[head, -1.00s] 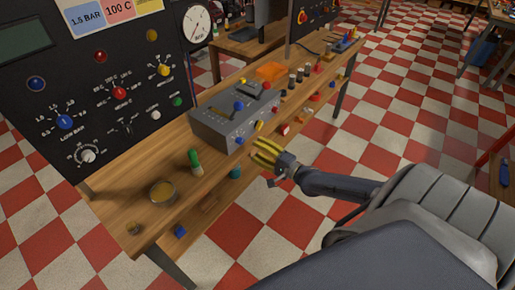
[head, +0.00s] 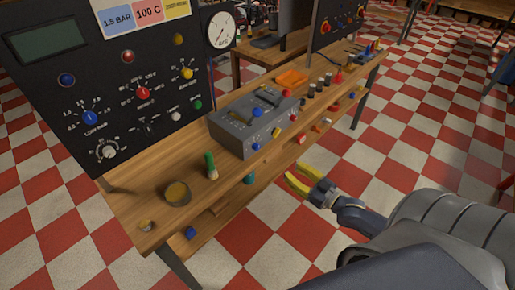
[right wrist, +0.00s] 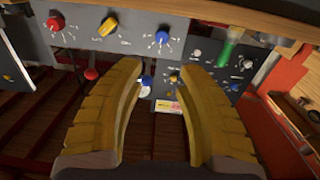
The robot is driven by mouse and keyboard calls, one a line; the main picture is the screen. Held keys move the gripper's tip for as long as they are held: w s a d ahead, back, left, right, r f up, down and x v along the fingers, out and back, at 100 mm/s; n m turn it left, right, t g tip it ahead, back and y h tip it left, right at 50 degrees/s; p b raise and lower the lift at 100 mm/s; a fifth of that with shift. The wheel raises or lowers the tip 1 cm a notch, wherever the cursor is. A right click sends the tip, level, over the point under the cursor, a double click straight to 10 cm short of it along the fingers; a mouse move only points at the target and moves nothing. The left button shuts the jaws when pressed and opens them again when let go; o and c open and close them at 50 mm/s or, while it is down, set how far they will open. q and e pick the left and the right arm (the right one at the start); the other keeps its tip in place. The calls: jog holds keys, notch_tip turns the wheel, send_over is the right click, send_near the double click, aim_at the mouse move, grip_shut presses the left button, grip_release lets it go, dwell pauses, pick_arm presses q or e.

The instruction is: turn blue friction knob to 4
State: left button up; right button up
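A blue knob (head: 256,147) sits on the front face of a grey control box (head: 228,137) on the wooden bench. Beside it are a yellow knob (head: 276,132) and a red knob (head: 290,122). The right wrist view shows the blue knob (right wrist: 162,40) upside down, with a ring of marks too small to read. My right gripper (head: 293,178), with yellow fingers, is in front of the box and apart from it. In the right wrist view its fingers (right wrist: 160,72) are spread, with nothing held. My left gripper is not seen.
A black panel (head: 60,90) at left has another blue knob (head: 90,117) and several other knobs. The floor in front of the bench is clear.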

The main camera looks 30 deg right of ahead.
jog(key=n, duration=0.9)
send_near(258, 148)
jog(key=x, duration=1)
jog(key=shift+w, duration=0.2)
grip_shut()
